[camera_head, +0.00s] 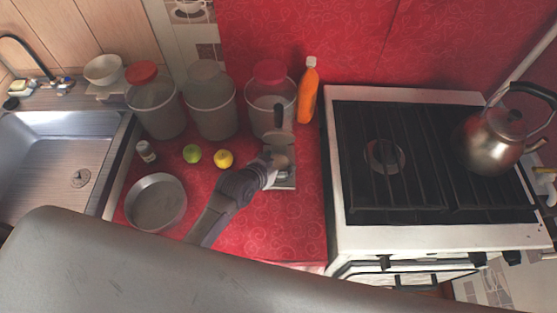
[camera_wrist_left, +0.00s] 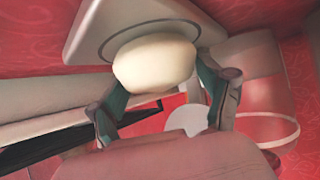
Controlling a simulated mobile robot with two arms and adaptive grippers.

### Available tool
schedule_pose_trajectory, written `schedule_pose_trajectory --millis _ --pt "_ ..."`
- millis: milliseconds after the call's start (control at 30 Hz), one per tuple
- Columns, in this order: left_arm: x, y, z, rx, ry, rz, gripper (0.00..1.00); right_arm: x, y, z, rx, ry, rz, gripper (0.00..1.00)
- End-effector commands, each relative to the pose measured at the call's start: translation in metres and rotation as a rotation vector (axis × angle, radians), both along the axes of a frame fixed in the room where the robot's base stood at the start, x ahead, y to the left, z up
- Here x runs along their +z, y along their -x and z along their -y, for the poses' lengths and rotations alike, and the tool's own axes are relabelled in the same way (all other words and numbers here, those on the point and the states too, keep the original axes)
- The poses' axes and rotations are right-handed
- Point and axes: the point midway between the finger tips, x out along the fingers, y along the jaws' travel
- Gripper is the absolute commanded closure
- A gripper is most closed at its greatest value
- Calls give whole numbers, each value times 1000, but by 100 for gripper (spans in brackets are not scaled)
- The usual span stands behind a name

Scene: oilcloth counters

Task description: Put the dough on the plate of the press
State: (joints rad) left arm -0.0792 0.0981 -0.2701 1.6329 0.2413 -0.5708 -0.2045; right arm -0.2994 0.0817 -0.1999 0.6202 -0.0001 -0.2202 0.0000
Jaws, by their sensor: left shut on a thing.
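The dough (camera_wrist_left: 155,63) is a pale, rounded lump in the left wrist view. My left gripper (camera_head: 268,170) is shut on it, with one finger on each side. The plate (camera_wrist_left: 88,28) of the press, a pale square with a dark circular line, lies just beyond the dough. I cannot tell whether the dough touches it. In the head view, the press (camera_head: 286,184) stands on the red counter with its dark handle upright. My left gripper is at it, and the dough is hard to make out there. My right gripper is not in view.
Several jars, including a red-lidded one (camera_head: 268,100), and an orange bottle (camera_head: 308,95) stand behind. A green fruit (camera_head: 191,153), a yellow fruit (camera_head: 223,158), a shaker (camera_head: 146,152) and a round pan (camera_head: 156,203) are left. The stove (camera_head: 430,238) with a kettle (camera_head: 490,140) is right.

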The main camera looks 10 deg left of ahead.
Motion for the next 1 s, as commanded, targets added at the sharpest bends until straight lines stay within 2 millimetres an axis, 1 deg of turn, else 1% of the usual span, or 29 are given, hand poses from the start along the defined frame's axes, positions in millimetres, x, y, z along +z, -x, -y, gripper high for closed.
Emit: schedule_pose_trajectory --millis 167,300,333,433,467,733,833,933,1000 --pt "1 -1 0 0 2 4 68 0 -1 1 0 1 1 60" --pt "-2 -1 0 0 1 3 68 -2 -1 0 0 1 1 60" --pt "-3 0 0 0 1 2 20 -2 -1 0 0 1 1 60" --pt "-2 0 0 0 1 2 3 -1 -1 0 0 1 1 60" --pt "-2 0 0 0 1 2 0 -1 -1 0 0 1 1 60" --pt "-2 0 0 0 1 2 0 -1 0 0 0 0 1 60" --pt "1 0 0 0 1 3 0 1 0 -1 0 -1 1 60" --pt "5 6 -3 0 0 3 0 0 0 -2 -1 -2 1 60" --pt "10 14 -6 0 0 3 0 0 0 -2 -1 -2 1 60"
